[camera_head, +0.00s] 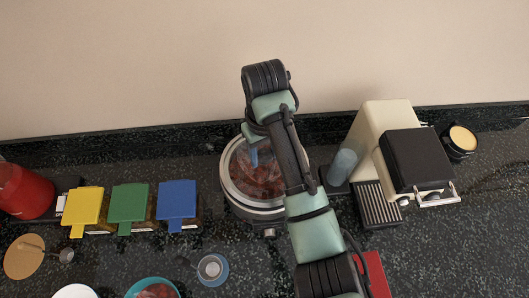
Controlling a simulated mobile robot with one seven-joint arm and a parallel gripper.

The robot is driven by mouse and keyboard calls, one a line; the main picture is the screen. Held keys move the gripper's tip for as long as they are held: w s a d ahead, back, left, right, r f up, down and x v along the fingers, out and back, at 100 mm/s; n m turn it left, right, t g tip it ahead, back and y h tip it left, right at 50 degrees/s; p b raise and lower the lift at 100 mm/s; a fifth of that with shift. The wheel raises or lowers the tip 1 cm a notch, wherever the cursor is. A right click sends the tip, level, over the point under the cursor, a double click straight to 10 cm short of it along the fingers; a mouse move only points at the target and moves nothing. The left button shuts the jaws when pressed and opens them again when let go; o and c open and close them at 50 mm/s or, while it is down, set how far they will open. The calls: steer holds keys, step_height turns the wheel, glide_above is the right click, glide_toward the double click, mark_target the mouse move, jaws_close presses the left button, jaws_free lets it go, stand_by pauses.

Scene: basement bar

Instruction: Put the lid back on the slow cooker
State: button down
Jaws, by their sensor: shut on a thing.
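The slow cooker (262,212) is a round pale pot with a knob at its front, standing on the dark counter in the middle. Reddish-brown contents show inside its rim. A clear lid (240,176) appears to be over the pot's mouth; I cannot tell whether it rests on the rim or hangs just above. My gripper (253,157) is over the pot, with a bluish part showing. It is shut on the lid, but the grasp itself is mostly hidden by my arm, which also covers the pot's right side.
Yellow (86,206), green (130,203) and blue (177,200) boxes stand left. A blue saucer with a cup (211,268) and teal bowl (133,288) are in front. The wall is behind.

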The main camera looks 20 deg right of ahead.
mark_target(264, 154)
steer(key=shift+w+f, duration=0.1)
steer(key=shift+f, duration=0.05)
steer(key=shift+f, duration=0.2)
steer(key=shift+f, duration=0.35)
steer(key=shift+c, duration=1.5)
jaws_free()
step_height(264, 154, up, 13)
steer(key=p, duration=0.6)
